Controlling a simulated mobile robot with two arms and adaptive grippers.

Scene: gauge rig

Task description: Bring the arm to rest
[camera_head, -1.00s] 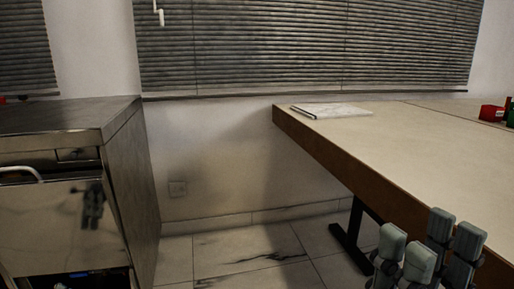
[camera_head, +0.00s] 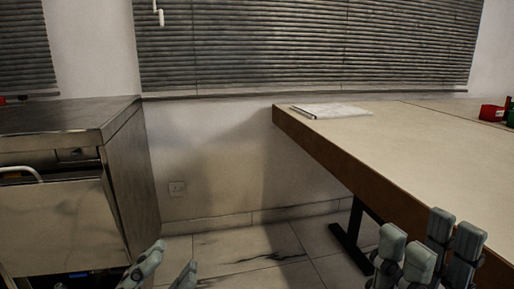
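My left gripper (camera_head: 168,268) is at the bottom edge, left of the middle, in front of the metal cabinet's right side and the floor. Its two grey fingertips are apart with nothing between them; the rest is cut off by the frame. My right gripper (camera_head: 430,249) is at the bottom right, in front of the table's near edge. Its grey finger pads stand up in two pairs with a gap between them, and no object shows in it. The arms themselves are out of view.
A metal cabinet (camera_head: 62,117) with a glossy front stands at the left. A beige table (camera_head: 420,150) fills the right, with a flat pale book or pad (camera_head: 331,110) and a red box (camera_head: 491,113). Tiled floor (camera_head: 245,247) lies open between them.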

